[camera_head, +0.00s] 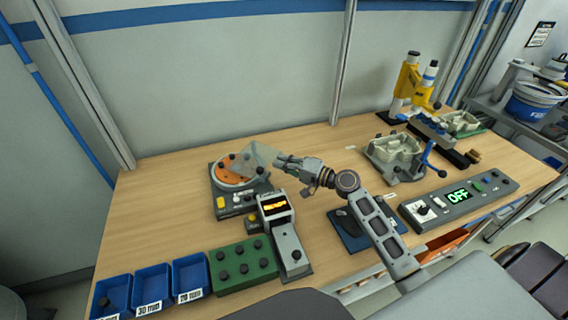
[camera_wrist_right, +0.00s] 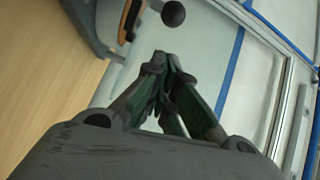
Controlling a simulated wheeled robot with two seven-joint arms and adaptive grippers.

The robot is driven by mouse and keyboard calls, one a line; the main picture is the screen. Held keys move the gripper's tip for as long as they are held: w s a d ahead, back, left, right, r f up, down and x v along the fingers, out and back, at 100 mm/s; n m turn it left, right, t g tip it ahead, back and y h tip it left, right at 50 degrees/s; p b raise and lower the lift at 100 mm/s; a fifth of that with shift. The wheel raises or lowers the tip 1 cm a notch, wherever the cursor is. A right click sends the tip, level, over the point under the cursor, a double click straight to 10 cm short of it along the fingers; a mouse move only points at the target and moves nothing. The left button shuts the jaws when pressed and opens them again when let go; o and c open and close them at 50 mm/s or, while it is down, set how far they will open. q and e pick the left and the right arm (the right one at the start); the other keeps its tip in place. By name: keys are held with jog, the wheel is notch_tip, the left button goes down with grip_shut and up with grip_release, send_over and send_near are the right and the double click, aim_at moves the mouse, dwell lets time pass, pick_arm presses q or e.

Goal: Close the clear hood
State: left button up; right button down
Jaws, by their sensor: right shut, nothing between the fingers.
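The clear hood (camera_head: 260,157) is a see-through grey cover on the machine with an orange disc (camera_head: 229,170), at the middle left of the table. It stands tilted up over the right side of the disc, and part of the disc lies uncovered. My right gripper (camera_head: 279,161) is shut and empty at the hood's right edge; I cannot tell whether it touches. In the right wrist view its fingertips (camera_wrist_right: 165,62) are together, just below a dark ball knob (camera_wrist_right: 173,13). My left gripper is not in view.
A grey device with a lit orange display (camera_head: 275,206) stands just in front of the machine. A green block with black knobs (camera_head: 243,265) and blue bins (camera_head: 190,275) line the front left.

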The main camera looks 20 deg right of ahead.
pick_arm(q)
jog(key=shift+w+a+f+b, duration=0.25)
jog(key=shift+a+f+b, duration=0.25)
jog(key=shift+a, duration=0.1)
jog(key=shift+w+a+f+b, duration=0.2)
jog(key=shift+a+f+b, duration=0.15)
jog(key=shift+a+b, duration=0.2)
pick_arm(e)
jog(key=s+a+v, duration=0.1)
jog(key=v, duration=0.9)
jog(key=shift+a, duration=0.15)
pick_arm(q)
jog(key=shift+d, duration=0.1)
pick_arm(e)
jog(key=shift+s, duration=0.1)
